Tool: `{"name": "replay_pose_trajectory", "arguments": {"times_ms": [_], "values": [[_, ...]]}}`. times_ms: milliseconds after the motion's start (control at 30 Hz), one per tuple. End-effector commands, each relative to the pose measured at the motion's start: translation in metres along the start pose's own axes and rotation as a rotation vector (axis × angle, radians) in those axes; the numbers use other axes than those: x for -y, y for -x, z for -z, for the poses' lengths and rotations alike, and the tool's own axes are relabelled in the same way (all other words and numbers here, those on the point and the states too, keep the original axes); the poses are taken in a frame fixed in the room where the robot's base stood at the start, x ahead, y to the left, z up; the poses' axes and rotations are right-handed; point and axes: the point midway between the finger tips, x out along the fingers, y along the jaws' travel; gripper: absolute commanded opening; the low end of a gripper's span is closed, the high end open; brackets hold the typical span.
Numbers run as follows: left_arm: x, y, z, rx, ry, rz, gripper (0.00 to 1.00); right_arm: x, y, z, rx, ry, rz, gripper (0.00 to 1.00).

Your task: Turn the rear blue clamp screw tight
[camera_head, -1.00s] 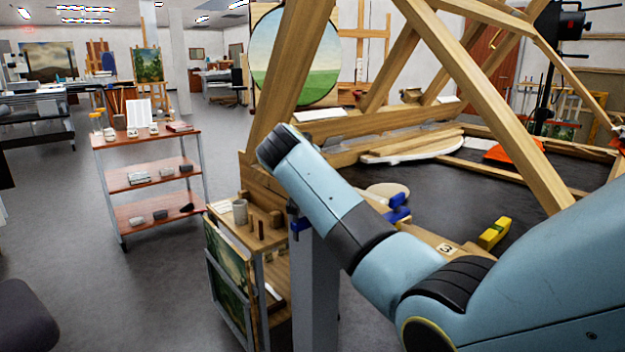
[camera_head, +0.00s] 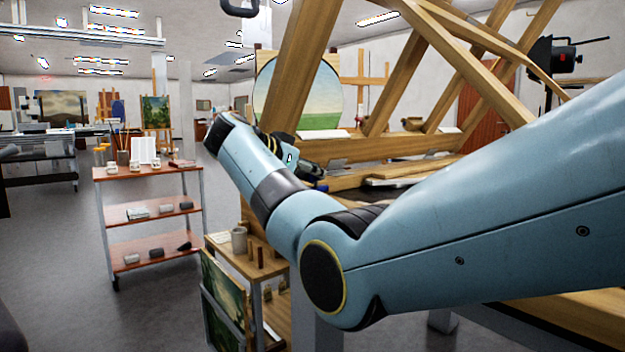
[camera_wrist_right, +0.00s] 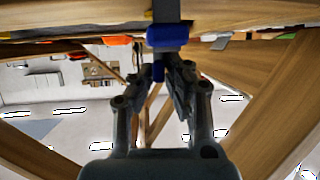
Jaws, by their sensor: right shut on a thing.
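In the right wrist view, a blue clamp (camera_wrist_right: 168,36) sits against the underside of a wooden edge. My right gripper (camera_wrist_right: 166,78) is shut on that screw. In the head view, my right arm reaches across from the right, and my right gripper (camera_head: 306,170) is partly hidden behind its wrist at the bench edge. A small blue bit of the clamp (camera_head: 321,187) shows beside its tip. How tight the screw is cannot be seen. My left gripper is not in view.
A wooden frame with slanting beams (camera_head: 455,65) rises over the bench. A small wooden stand (camera_head: 262,262) with a cup (camera_head: 239,240) and paintings is below my wrist. A shelved trolley (camera_head: 150,173) stands at left. The grey floor between them is open.

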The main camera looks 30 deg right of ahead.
Motion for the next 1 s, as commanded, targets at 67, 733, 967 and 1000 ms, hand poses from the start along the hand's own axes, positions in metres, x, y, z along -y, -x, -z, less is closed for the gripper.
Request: {"name": "replay_pose_trajectory", "arguments": {"times_ms": [67,733,967,1000], "values": [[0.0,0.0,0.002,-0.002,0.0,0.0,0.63,0.0,0.0,-0.002,0.003,0.001,-0.004,0.0],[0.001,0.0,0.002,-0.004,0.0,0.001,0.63,0.0,0.0,-0.001,0.002,0.0,-0.002,0.34],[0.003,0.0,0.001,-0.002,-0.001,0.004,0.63,0.001,0.015,-0.001,0.002,-0.001,0.001,0.34],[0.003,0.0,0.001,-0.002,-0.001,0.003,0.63,0.001,0.023,-0.001,0.003,-0.001,0.002,0.34]]}}
